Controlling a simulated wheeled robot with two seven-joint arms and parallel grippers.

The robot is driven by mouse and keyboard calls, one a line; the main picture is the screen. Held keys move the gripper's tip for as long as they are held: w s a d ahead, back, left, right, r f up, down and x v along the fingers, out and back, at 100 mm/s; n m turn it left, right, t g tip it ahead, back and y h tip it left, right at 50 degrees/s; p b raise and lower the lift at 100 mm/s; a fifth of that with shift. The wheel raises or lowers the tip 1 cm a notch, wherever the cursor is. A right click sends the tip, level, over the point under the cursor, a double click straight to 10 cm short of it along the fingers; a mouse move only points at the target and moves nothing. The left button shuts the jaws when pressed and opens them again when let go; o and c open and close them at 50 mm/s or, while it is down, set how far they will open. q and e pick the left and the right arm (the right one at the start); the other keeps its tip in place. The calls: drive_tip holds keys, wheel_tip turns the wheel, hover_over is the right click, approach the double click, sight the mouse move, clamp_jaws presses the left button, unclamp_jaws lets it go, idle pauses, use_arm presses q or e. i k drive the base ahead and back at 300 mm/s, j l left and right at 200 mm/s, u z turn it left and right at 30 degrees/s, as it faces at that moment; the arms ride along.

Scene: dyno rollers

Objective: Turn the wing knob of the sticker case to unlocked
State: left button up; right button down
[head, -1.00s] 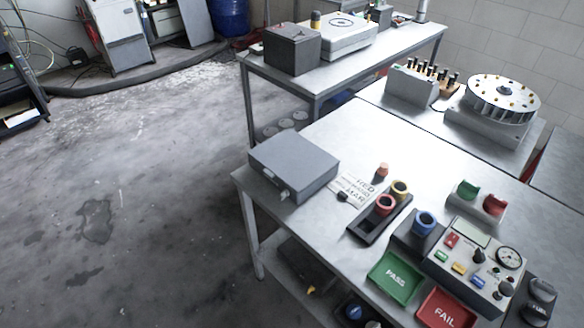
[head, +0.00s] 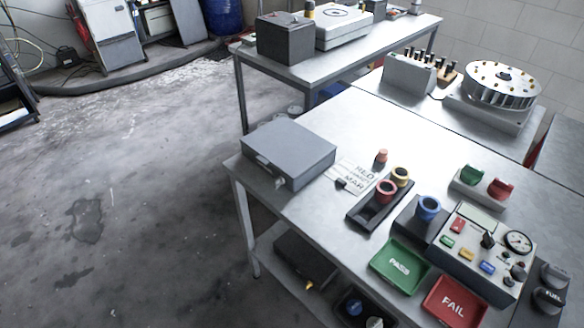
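A flat grey case (head: 290,150) lies shut on the far left corner of the metal table (head: 400,131); it looks like the sticker case. On its front side, facing the lower left, are a light strip near the left end and a small light knob or latch (head: 280,183) near the right end. The knob is too small for me to tell which way it is turned. Neither gripper is in view.
Right of the case lie a printed card (head: 352,176), a black holder with rings (head: 378,205), a green PASS tray (head: 400,266), a red FAIL tray (head: 452,302) and a control box (head: 482,250). Open floor (head: 130,200) lies left of the table. A second table (head: 345,60) stands behind.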

sight(280, 180)
drive_tip(key=k+l+u, duration=0.15)
drive_tip(key=l, duration=0.25)
drive_tip(key=k+l+u, duration=0.35)
drive_tip(key=k+l, duration=0.2)
drive_tip(key=l, duration=0.2)
